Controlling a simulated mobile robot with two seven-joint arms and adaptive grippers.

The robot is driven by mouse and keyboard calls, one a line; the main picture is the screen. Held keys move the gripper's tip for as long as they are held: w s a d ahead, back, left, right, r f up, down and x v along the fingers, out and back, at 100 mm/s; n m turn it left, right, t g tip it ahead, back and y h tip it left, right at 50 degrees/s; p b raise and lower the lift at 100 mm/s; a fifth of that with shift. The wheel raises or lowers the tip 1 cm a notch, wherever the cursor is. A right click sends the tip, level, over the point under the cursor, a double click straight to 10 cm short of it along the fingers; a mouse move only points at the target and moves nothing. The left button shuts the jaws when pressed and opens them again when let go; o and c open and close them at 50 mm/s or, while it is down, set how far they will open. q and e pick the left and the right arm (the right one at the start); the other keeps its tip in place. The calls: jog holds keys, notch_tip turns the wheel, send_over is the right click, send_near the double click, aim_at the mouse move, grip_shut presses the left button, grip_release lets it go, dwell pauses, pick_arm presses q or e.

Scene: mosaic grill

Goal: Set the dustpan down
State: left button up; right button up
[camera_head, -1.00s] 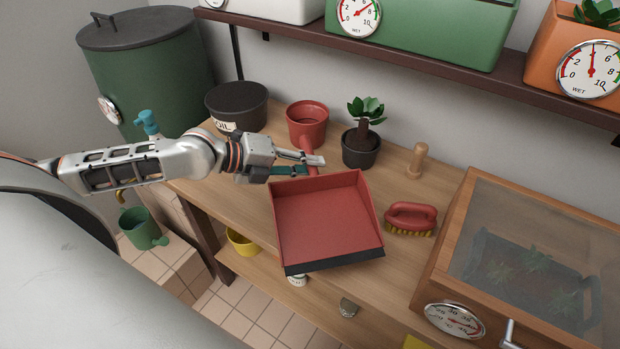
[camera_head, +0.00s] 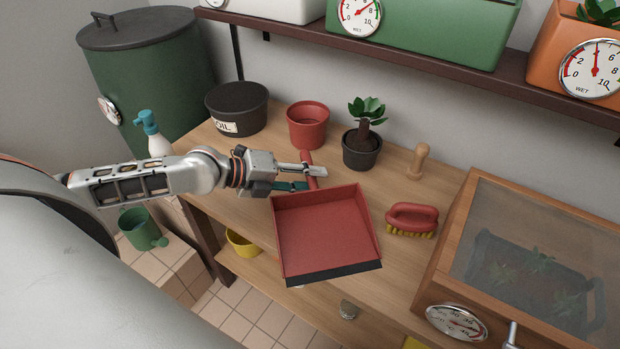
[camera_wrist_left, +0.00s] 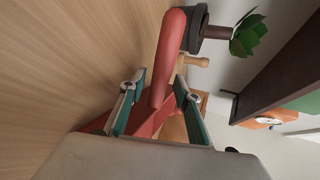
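The dustpan (camera_head: 325,230) is red with a dark front lip. It is at the middle of the bench in the head view, its open side toward me. In the left wrist view the handle (camera_wrist_left: 171,45) passes between the teal finger pads (camera_wrist_left: 160,96). The pan looks low over the bench, its lip overlapping the front edge in the picture. I cannot tell whether its underside touches the wood. My right gripper is not in view.
A red pot (camera_head: 307,128) and a potted plant (camera_head: 361,150) stand behind the handle. A red brush (camera_head: 411,217) lies right of the pan. A wooden dibber (camera_head: 418,160) and a glazed box (camera_head: 540,250) are farther right. A shelf (camera_head: 420,62) overhangs the back.

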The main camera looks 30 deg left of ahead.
pick_arm(q)
jog(key=shift+r, duration=0.15)
jog(key=shift+s+a, duration=0.2)
jog(key=v, duration=0.5)
jog(key=p+v, duration=0.2)
jog(key=v, duration=0.4)
jog(key=shift+s, duration=0.15)
jog(key=shift+a+r, duration=0.1)
